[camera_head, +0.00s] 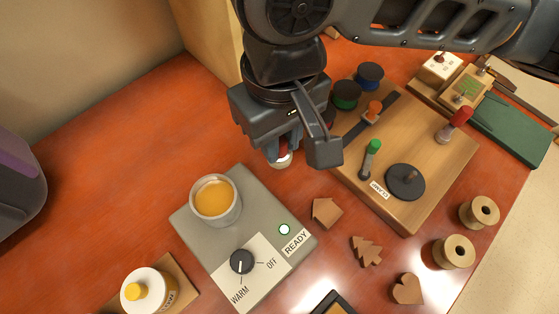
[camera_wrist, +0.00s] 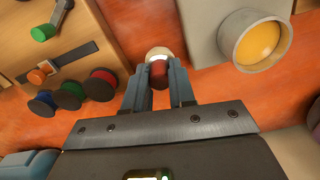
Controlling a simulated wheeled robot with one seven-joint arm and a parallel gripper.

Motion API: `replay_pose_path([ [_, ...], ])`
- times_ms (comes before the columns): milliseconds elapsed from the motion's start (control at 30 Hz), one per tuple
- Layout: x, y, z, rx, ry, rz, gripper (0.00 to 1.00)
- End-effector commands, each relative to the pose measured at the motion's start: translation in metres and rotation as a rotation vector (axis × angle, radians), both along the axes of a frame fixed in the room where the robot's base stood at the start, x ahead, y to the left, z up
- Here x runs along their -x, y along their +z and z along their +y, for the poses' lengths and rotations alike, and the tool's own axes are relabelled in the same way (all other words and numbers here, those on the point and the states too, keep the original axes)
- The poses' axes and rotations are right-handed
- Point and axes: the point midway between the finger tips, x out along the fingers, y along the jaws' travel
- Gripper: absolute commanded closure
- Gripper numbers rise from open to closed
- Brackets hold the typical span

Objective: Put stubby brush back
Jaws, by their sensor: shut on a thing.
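The stubby brush is between the fingers of my gripper (camera_wrist: 158,84). In the wrist view the brush (camera_wrist: 158,54) shows a pale rounded end, a light band and a dark red body. In the head view my gripper (camera_head: 293,150) hangs behind the warmer, and only the brush's pale end (camera_head: 281,161) shows below the fingers. The fingers are shut on it and hide the rest. I cannot tell whether the brush touches the table. A pot of amber liquid (camera_head: 214,199) sits on the grey warmer (camera_head: 190,228).
A wooden clamp board (camera_head: 425,187) with spools and knobs stands right of my gripper. The red table (camera_head: 110,150) is clear at the left.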

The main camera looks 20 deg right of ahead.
Motion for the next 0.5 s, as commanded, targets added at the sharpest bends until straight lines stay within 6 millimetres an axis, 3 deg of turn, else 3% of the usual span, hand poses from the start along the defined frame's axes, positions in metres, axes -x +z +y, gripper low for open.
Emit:
replay_pose_path([
  [333,0.000,-0.043,-0.001,0.000,-0.002,0.002,1.00],
  [500,0.000,-0.052,0.000,0.001,-0.003,0.003,1.00],
])
